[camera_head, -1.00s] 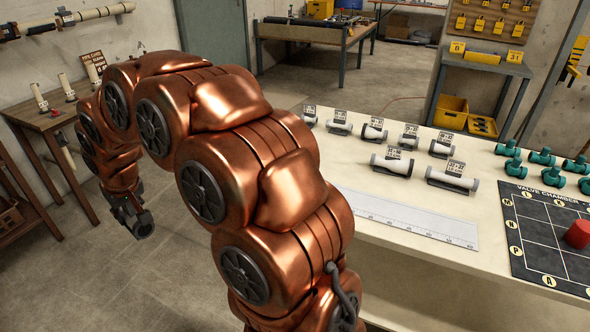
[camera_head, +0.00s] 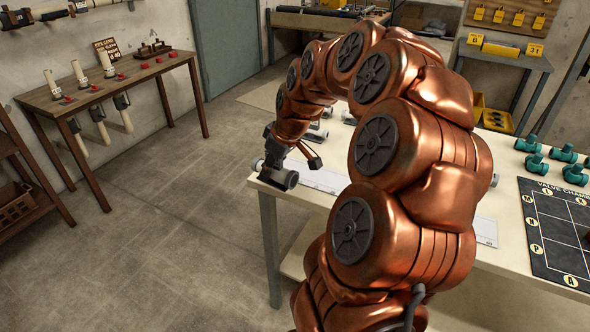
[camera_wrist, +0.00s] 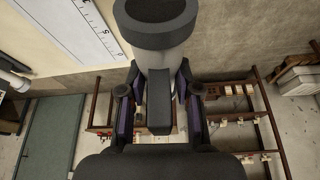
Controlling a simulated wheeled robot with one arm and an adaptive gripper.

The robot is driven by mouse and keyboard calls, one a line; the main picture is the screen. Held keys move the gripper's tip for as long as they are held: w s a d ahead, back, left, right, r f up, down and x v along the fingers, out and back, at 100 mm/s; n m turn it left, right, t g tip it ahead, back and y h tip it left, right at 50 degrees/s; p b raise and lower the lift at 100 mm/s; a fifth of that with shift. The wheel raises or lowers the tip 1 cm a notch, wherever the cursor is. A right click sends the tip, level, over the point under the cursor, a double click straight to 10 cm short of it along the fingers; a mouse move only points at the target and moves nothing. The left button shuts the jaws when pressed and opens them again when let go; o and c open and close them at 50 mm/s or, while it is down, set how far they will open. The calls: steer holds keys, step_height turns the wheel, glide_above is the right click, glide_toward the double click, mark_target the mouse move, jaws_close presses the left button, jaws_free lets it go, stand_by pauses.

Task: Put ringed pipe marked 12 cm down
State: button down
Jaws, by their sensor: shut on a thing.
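My gripper (camera_head: 276,162) is shut on a short pale pipe (camera_head: 259,165) with a dark grey ring on its end, at the table's left corner. In the wrist view the pipe (camera_wrist: 168,55) lies between the two fingers (camera_wrist: 157,92), its dark ring nearest the top edge. No 12 cm mark is readable on it. I cannot tell whether the pipe touches the tabletop. The white ruler (camera_head: 322,180) lies on the table (camera_head: 312,201) just right of the gripper; its scale (camera_wrist: 82,30) shows at the wrist view's upper left.
My arm hides most of the other pipes on the table; a few ends show behind it. Green valves (camera_head: 534,162) and a black valve chart (camera_head: 550,235) are at the right. A wooden bench (camera_head: 105,83) with pipes on pegs stands at the left wall. Floor between is clear.

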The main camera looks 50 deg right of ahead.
steer(key=s+d+n, duration=0.1)
steer(key=s+d, duration=0.7)
steer(key=s, duration=0.3)
steer(key=w+d, duration=0.1)
steer(key=w, duration=0.4)
steer(key=w+d+p, duration=0.1)
steer(key=w, duration=0.4)
steer(key=w+d+f+p, duration=0.1)
steer(key=w, duration=0.4)
steer(key=shift+d, duration=0.4)
steer(key=shift+w+f+y+p, duration=0.1)
steer(key=shift+f+y+p, duration=0.2)
steer(key=shift+f, duration=1.4)
steer(key=shift+f, duration=0.1)
steer(key=shift+f, duration=0.1)
steer(key=c, duration=0.8)
jaws_free()
